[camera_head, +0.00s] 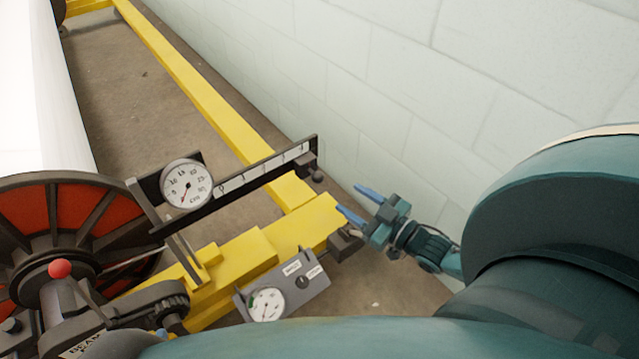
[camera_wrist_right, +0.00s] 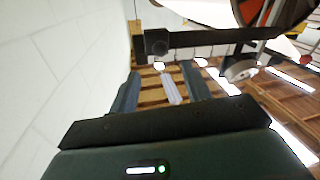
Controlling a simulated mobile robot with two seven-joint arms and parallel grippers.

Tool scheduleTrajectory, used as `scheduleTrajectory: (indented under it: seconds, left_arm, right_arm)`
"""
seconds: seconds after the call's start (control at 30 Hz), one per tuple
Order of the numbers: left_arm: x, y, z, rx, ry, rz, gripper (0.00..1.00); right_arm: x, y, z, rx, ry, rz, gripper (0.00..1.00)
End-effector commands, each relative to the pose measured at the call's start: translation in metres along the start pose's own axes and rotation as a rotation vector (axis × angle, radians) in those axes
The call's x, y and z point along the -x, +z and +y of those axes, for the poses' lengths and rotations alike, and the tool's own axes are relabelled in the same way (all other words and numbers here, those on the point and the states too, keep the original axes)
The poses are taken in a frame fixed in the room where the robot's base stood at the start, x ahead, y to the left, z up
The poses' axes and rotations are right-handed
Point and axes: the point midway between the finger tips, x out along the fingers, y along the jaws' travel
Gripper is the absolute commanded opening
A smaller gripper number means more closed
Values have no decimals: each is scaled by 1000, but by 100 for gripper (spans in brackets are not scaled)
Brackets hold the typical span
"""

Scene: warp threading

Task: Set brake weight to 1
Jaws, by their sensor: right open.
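The brake lever (camera_head: 250,177) is a dark bar with a pale numbered scale, sloping up to the right. A dark block that looks like the brake weight (camera_head: 307,163), with a round knob below it, sits near the lever's right end. My right gripper (camera_head: 359,203) is open and empty, to the right of and below this block, apart from it. In the right wrist view, my gripper (camera_wrist_right: 160,88) has its fingers spread, with the lever (camera_wrist_right: 210,38) and the block (camera_wrist_right: 157,42) above them. My left gripper is not in view.
A round dial gauge (camera_head: 187,186) is fixed at the lever's left part. A second gauge box (camera_head: 283,292) sits below on the yellow frame (camera_head: 235,257). A red spoked wheel (camera_head: 60,225) stands at left. The pale block wall (camera_head: 400,80) runs close behind my right gripper.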

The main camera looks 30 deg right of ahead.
Motion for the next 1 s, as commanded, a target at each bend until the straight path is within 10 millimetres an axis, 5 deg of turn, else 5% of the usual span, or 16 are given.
scheduleTrajectory:
  seconds: [0.4,0.87,1.0]
  left_arm:
    - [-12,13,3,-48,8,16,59]
    - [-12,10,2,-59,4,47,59]
    - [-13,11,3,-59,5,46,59]
  right_arm:
    - [-80,2,-1,-1,0,1,48]
    - [-94,1,-1,-1,0,-2,48]
    - [-94,0,-1,-1,0,-2,38]
